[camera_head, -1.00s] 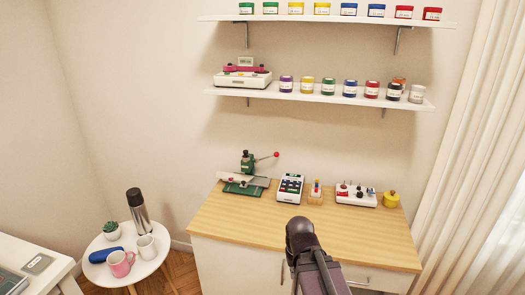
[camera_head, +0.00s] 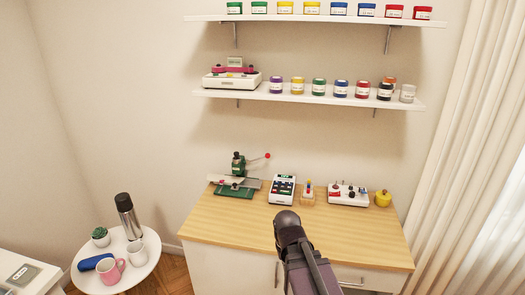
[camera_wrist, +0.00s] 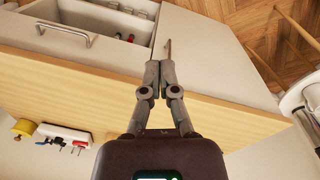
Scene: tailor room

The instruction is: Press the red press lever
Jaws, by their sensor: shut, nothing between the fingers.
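The green press (camera_head: 237,178) stands at the back left of the wooden counter (camera_head: 290,228). Its lever reaches up to the right and ends in a red ball (camera_head: 267,156). My arm rises from the bottom of the head view, in front of the counter, and hides part of it. My gripper (camera_wrist: 158,64) shows in the wrist view with its fingers together and nothing between them. It is over the front edge of the counter, apart from the press. The press and its lever are not in the wrist view.
Beside the press stand a keypad device (camera_head: 283,190), a small wooden holder (camera_head: 307,194), a white switch box (camera_head: 348,194) and a yellow pot (camera_head: 382,198). Shelves (camera_head: 310,96) with jars hang above. A round table (camera_head: 128,268) stands left. The front of the counter is clear.

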